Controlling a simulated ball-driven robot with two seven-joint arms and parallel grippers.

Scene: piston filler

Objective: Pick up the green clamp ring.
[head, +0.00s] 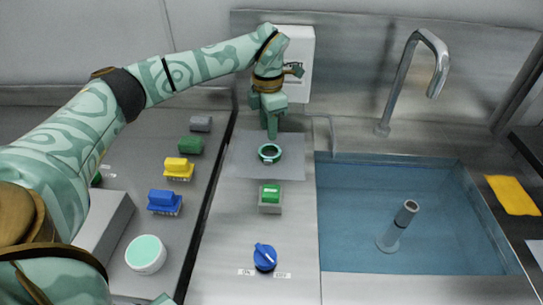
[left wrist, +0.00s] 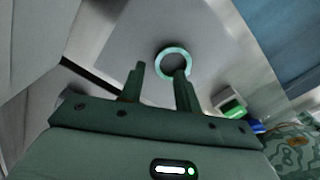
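The green clamp ring (head: 269,160) lies flat on a grey mat (head: 245,165) on the steel counter. My left gripper (head: 272,134) points down just behind the ring in the head view, with its fingertips close to it. In the left wrist view the two fingers are apart with nothing between them. There the ring (left wrist: 156,63) shows beyond the fingertips, nearer the right finger, which overlaps its lower edge. I cannot tell whether that finger touches it. My right gripper is not in view.
A water-filled sink (head: 350,240) with a tap (head: 398,85) is at the right. A green switch (head: 270,196) and blue knob (head: 265,257) stand in front of the mat. Grey, green, yellow and blue blocks (head: 164,201) line the left counter. A white box (head: 298,65) stands behind my gripper.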

